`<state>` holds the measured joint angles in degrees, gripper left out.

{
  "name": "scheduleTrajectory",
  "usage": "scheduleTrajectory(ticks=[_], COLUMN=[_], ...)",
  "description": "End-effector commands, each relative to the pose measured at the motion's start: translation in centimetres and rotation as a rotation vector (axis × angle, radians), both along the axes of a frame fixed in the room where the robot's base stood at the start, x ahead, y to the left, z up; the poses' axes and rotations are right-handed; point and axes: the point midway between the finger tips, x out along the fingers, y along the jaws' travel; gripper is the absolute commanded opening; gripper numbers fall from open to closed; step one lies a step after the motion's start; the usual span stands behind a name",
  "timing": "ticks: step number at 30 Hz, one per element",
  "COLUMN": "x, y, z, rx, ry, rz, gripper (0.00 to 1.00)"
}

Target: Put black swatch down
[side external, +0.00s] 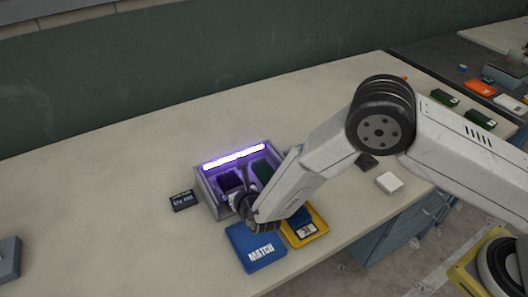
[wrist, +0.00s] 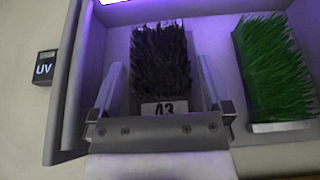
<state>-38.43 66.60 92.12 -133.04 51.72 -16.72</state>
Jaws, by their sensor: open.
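The black swatch (wrist: 160,60) stands inside the grey UV-lit box (wrist: 68,85), with a label reading 43 on its near edge. It also shows dark in the side view (side external: 229,182). My gripper (wrist: 160,100) is open, with one finger on each side of the swatch and a gap beside each. In the side view my gripper (side external: 243,200) reaches into the front of the box, and my arm hides part of it. A green swatch (wrist: 272,65) stands in the box to the right of the black one.
A small black UV device (side external: 183,201) lies left of the box (side external: 207,190). A blue MATCH tray (side external: 250,240) and a yellow tray (side external: 318,217) lie in front. A white block (side external: 389,182) and a dark block (side external: 367,161) lie to the right. The table's left side is mostly clear.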

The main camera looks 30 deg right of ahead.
Motion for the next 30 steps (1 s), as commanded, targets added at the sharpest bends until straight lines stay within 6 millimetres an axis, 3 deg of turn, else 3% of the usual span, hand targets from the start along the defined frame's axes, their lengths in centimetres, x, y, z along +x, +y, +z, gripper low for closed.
scheduleTrajectory(ticks=[14,21,22,23,30], x=[0.00,0.00,0.01,0.01,0.01], y=[-0.02,-0.02,-0.02,-0.02,-0.01], z=[0.01,0.01,0.02,0.02,0.11], rx=[0.001,0.001,0.001,0.001,0.001], ry=[0.000,0.000,0.000,0.000,0.000], rz=[0.000,0.000,0.000,0.000,0.000], gripper=[1.00,0.25,0.25,0.16,0.16])
